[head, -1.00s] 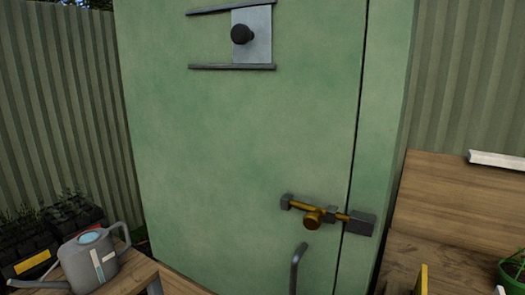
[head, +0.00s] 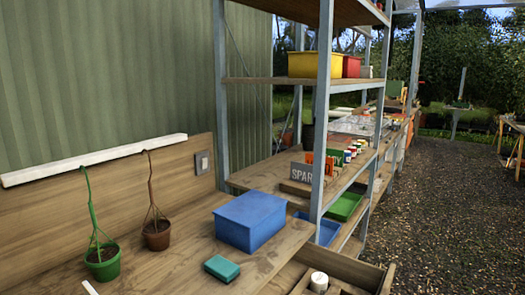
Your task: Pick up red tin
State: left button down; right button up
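A red container (head: 351,67) stands on the upper shelf of the metal rack, just right of a yellow box (head: 317,65). I cannot tell whether it is a tin. Several small tins or jars (head: 350,152) with coloured and white parts stand in a row on the rack's middle shelf; they are too small to make out clearly. Neither of my grippers is in view.
A wooden bench (head: 190,262) in front holds a blue box (head: 250,221), a green sponge-like block (head: 222,268) and two potted plants (head: 157,235). A rack post (head: 322,110) stands before the shelves. Gravel floor (head: 450,200) lies open at the right.

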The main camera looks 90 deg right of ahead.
aim_at(353, 149)
jog(key=z, duration=3.4)
jog(key=l+z, duration=0.15)
jog(key=i+l+z, duration=0.3)
jog(key=i+l, duration=0.35)
jog(key=l, duration=0.2)
jog(key=i+l+z, duration=0.35)
jog(key=i+l, duration=0.35)
jog(key=i+u, duration=0.25)
jog(key=i, duration=0.3)
jog(key=i+l+u, duration=0.2)
jog(key=i, duration=0.4)
jog(key=i+l+u, duration=0.1)
jog(key=i+u, duration=0.15)
jog(key=i, duration=0.3)
